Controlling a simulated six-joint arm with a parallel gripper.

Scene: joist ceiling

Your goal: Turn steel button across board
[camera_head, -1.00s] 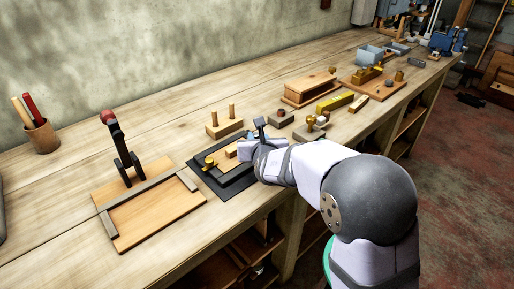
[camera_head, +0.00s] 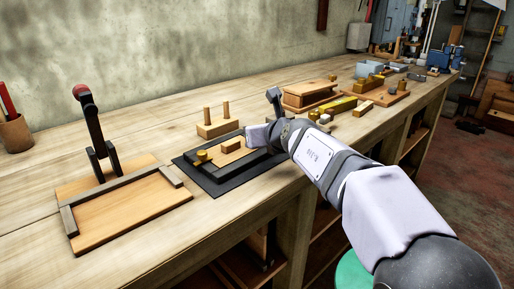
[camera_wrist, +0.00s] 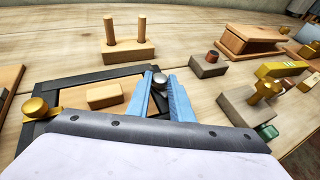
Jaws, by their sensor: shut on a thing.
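A black frame (camera_head: 213,188) lies on the bench with a pale wooden board (camera_head: 226,158) inside it; the frame also shows in the wrist view (camera_wrist: 87,75). A small wood block (camera_wrist: 104,96) sits on the board. A brass button (camera_wrist: 36,108) stands at the frame's left side, and shows in the head view (camera_head: 201,156). The steel button's round grey knob (camera_wrist: 159,80) is at the right side. My gripper (camera_wrist: 161,77) is shut on this knob, a blue finger on each side. In the head view my gripper (camera_head: 259,136) hides the steel button. The button's lower part is hidden.
A two-peg wooden block (camera_wrist: 128,48) stands behind the frame. A grey block with a brown knob (camera_wrist: 208,66) and a block with a brass knob (camera_wrist: 252,102) are to the right. A wooden jig with a red-knobbed lever (camera_head: 120,215) lies to the left in the head view.

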